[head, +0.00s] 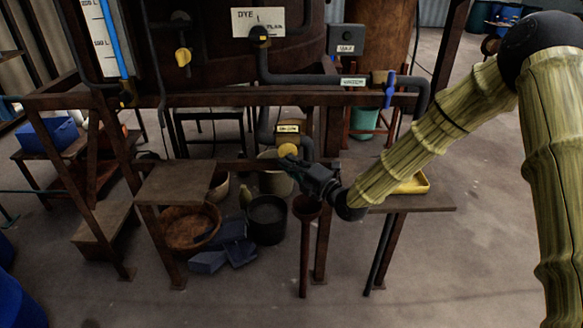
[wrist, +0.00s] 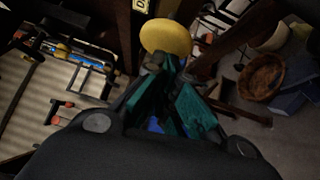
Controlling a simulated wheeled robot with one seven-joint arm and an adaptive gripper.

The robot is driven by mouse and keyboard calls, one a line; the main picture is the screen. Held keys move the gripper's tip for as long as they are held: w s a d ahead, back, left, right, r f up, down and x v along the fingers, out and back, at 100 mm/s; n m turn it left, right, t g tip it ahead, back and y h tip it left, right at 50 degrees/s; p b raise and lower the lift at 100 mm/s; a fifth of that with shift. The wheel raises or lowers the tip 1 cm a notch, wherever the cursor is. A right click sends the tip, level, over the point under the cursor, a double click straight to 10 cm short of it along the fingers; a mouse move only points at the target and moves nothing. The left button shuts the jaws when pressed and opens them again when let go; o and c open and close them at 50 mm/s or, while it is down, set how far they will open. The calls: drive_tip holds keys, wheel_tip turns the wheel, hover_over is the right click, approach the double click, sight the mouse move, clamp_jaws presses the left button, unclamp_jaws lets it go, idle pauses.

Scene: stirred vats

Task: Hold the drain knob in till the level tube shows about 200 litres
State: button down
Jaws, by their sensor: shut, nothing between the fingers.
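The yellow drain knob (head: 288,150) sits low under the vat frame, below a small label plate. In the wrist view the round yellow knob (wrist: 166,38) is just beyond my fingertips. My gripper (head: 298,163) is shut and empty, with its tips at the knob; the wrist view shows the fingers (wrist: 170,70) closed together. I cannot tell whether they touch the knob or how far in it is. The level tube (head: 113,40) is at the upper left, blue beside a white litre scale. Its upper part is cut off, so the level cannot be read.
A dark bucket (head: 267,220), a brown basket (head: 190,228) and blue blocks lie on the floor below. A wooden shelf (head: 175,183) is left of my gripper. A pipe with a blue-handled valve (head: 390,90) runs above. Brown frame posts stand close by.

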sight(288, 152)
drive_tip(key=shift+w, duration=0.1)
idle(0.3)
drive_tip(key=shift+w+b, duration=1)
drive_tip(key=shift+d+r, duration=0.1)
drive_tip(key=shift+r, duration=0.1)
idle(6.4)
